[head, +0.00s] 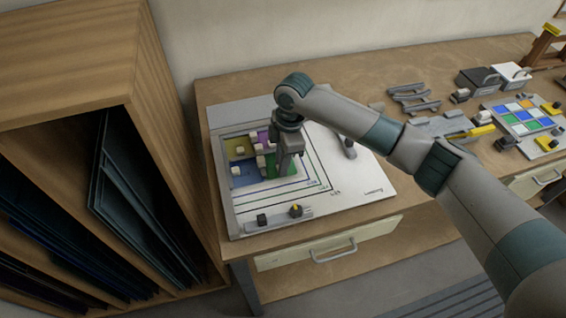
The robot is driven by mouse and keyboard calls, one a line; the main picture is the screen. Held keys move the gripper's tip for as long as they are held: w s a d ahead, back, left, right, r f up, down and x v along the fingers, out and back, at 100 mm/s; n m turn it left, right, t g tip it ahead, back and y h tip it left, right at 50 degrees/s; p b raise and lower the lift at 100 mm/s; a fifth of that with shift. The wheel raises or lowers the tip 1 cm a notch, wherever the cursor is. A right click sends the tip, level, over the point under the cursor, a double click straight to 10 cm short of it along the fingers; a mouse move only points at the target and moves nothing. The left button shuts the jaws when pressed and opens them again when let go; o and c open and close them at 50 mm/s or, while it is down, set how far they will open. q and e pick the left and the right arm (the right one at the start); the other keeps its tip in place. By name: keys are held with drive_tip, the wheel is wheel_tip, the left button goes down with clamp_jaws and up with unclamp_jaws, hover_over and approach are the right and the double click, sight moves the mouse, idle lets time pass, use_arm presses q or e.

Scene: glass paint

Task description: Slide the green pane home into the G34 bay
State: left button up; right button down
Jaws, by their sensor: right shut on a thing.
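I cannot read a G34 label; the bay markings are too small. My left gripper is not in view.
A wooden rack (150,120) with dark sheets stands at the left. Grey tools (412,98), a tray of coloured squares (524,116) and dark boxes (478,80) lie to the right. A small ledge with knobs (278,218) edges the board's front.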

drive_tip(key=shift+a, duration=0.15)
drive_tip(key=shift+a+r+p, duration=0.1)
drive_tip(key=shift+p, duration=0.35)
idle(1.1)
drive_tip(key=c, duration=1.6)
unclamp_jaws()
drive_tip(key=shift+w, duration=0.1)
drive_tip(key=shift+a, duration=0.1)
drive_tip(key=shift+r+p, duration=0.25)
drive_tip(key=shift+p, duration=0.05)
drive_tip(key=shift+r+p, duration=2.95)
drive_tip(key=shift+r, duration=0.25)
drive_tip(key=shift+d+f, duration=0.1)
drive_tip(key=shift+d, duration=0.1)
